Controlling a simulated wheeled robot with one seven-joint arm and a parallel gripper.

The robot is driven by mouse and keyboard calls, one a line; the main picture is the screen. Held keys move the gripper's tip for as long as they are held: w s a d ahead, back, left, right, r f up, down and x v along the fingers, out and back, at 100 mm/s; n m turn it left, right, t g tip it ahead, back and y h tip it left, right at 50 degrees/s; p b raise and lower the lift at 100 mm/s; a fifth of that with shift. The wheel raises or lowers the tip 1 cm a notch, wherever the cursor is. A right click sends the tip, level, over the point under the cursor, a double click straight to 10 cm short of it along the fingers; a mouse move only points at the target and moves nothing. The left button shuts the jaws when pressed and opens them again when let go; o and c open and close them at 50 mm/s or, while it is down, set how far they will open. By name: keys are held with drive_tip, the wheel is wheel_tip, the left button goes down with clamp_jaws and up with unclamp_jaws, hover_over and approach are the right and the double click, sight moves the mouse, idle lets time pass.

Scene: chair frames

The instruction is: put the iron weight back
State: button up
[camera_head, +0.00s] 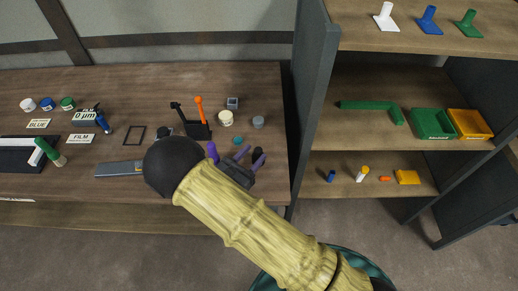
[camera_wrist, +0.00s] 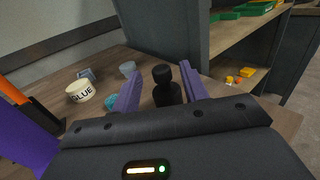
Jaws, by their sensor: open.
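The iron weight appears to be the dark knobbed piece (camera_wrist: 165,92) standing upright on the table in the wrist view. In the head view its dark top (camera_head: 259,153) shows just past my fingers, and the rest is hidden. My gripper (camera_wrist: 161,72) is open, with one purple finger on each side of the weight. I cannot tell whether either finger touches it. In the head view my gripper (camera_head: 250,157) is low over the right end of the table.
A teal lump (camera_wrist: 111,102), a GLUE pot (camera_wrist: 80,91) and a grey cup (camera_wrist: 127,69) stand close by. A black stand with an orange handle (camera_head: 199,111) is to the left. A shelf unit (camera_head: 310,90) rises at the right of the table.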

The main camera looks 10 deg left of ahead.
drive_tip(key=b+v, duration=0.1)
drive_tip(key=v, duration=0.6)
idle(0.6)
drive_tip(key=w+d+m+g+h, duration=0.1)
drive_tip(key=d+m+g, duration=0.1)
drive_tip(key=d, duration=0.2)
drive_tip(key=w+d+r+m+g+h, duration=0.1)
drive_tip(key=d+m+g+h, duration=0.1)
drive_tip(key=d+g, duration=0.1)
drive_tip(key=d+r+m+g+h, duration=0.1)
drive_tip(key=d+m+g, duration=0.1)
drive_tip(key=d, duration=0.3)
drive_tip(key=shift+w+r+m+h, duration=0.15)
drive_tip(key=shift+w+m+h, duration=0.2)
drive_tip(key=shift+m, duration=0.25)
drive_tip(key=s+d+r+m+g+y, duration=0.2)
drive_tip(key=d+r+m+g+y, duration=0.1)
drive_tip(key=d+m, duration=0.7)
drive_tip(key=s+d+r+m+g+y, duration=0.2)
drive_tip(key=d+r+m+g+y, duration=0.2)
drive_tip(key=m, duration=1)
drive_tip(key=d+r+y, duration=0.2)
drive_tip(key=d+y, duration=0.2)
drive_tip(key=d, duration=0.2)
drive_tip(key=shift+s+d+r, duration=0.2)
drive_tip(key=shift+s+r, duration=0.05)
drive_tip(key=shift+s, duration=0.15)
drive_tip(key=shift+y, duration=0.25)
